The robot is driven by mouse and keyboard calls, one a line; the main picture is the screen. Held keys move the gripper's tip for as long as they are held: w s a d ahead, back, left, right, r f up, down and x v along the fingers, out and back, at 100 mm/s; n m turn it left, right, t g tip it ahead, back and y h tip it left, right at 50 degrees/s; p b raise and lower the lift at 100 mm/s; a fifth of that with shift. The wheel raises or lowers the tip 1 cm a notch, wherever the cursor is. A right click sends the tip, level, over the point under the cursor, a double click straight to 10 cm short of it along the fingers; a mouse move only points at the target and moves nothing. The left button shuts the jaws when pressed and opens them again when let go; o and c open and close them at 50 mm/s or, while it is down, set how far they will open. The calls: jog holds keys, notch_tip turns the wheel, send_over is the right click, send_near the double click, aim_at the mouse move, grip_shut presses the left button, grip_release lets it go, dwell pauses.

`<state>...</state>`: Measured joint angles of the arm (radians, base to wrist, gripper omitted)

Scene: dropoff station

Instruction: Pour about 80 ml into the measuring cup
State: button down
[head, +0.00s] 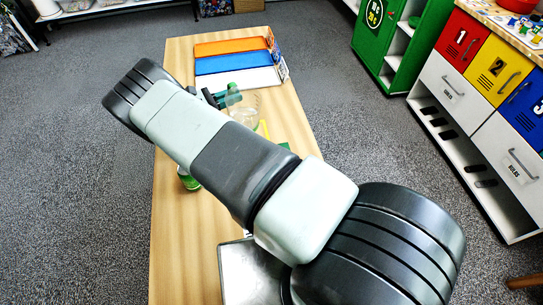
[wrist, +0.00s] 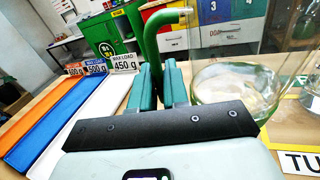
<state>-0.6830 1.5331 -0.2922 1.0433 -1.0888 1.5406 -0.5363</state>
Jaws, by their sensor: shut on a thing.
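My gripper (wrist: 160,72) has its two teal fingers closed on the bent green handle (wrist: 168,18) of a clear jug (wrist: 238,72). The jug stands to the right of the fingers and looks about upright, with a shallow layer of pale liquid at its bottom. In the head view the clear jug (head: 248,104) shows beside my gripper (head: 212,97), past my arm. I cannot tell whether its base touches the table. I cannot clearly identify the measuring cup; my arm covers much of the tabletop. A green round object (head: 189,181) shows partly below my arm.
Orange (head: 230,46), blue (head: 232,62) and white (head: 236,80) trays lie at the table's far end, with load-limit signs (wrist: 124,58) beside them. A label reading "TU" (wrist: 301,162) is at the right. A metal plate (head: 236,270) lies near the front. Coloured drawers (head: 490,70) stand off right.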

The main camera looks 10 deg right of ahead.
jog(key=shift+w+a+f+n, duration=0.1)
jog(key=shift+w+f+n, duration=0.15)
jog(key=shift+n, duration=0.55)
